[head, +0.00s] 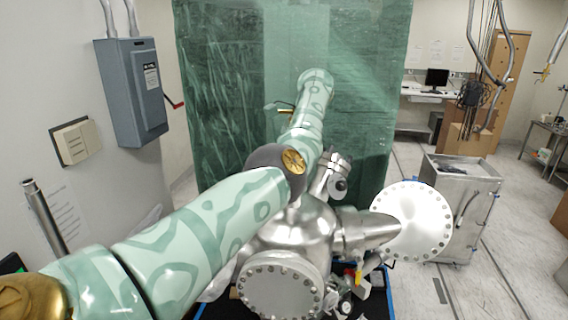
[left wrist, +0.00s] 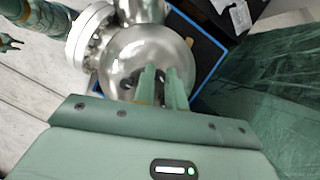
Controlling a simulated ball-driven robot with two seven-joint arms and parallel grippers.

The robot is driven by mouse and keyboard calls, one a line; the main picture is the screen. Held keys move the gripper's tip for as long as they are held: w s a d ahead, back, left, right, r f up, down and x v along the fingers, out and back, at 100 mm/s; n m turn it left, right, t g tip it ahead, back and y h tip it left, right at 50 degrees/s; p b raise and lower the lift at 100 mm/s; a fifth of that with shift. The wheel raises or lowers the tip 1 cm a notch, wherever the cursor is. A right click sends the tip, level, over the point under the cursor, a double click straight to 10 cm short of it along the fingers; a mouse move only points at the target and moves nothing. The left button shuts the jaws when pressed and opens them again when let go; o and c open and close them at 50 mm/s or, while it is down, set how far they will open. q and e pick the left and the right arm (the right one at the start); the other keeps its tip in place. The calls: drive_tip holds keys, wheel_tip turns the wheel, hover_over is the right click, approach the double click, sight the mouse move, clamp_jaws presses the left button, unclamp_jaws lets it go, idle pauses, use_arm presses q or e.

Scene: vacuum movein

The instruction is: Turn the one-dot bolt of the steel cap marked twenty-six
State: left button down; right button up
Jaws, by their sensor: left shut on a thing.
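A shiny steel vessel stands in the lower middle of the head view (head: 292,222). It also shows in the left wrist view (left wrist: 125,62). Two round bolted steel caps show in the head view, one at the front (head: 280,292) and one on the right (head: 418,222). I cannot read a number or dots on either. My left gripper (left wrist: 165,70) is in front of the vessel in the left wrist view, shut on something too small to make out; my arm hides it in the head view. A dark green claw at that view's left edge may be my right gripper (left wrist: 9,42); its jaws are unclear.
A green translucent curtain (head: 225,110) hangs behind the vessel. A grey switch box (head: 138,95) is on the left wall. A steel cabinet (head: 462,185) stands at the right. The floor (head: 505,255) at the right is open.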

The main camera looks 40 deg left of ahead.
use_arm(q)
drive_tip(key=shift+f+n, duration=0.1)
drive_tip(key=shift+n, duration=0.4)
drive_tip(key=c, duration=1.4)
unclamp_jaws()
drive_tip(key=shift+c, duration=0.2)
drive_tip(key=shift+a, duration=0.1)
use_arm(e)
drive_tip(key=shift+a, duration=0.1)
